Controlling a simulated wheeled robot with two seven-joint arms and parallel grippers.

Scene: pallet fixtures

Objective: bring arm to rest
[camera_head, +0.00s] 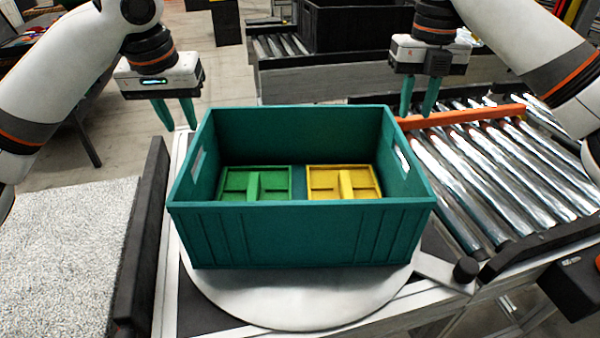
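My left gripper (177,115) hangs in the air at the upper left, beyond the left rear corner of the teal crate (310,236). Its two green fingers point down, stand a little apart and hold nothing. My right gripper (418,97) hangs at the upper right, beyond the crate's right rear corner. Its green fingers also point down, apart and empty. Both grippers are clear of the crate. Inside the crate, a green fixture (236,184) lies at the left and a yellow fixture (324,182) at the right, side by side with a gap between.
The crate stands on a round metal turntable (300,308). A roller conveyor (500,175) with an orange bar (465,117) lies to the right. A grey speckled surface (60,255) lies to the left behind a black rail (143,235). A black bin (355,25) stands at the back.

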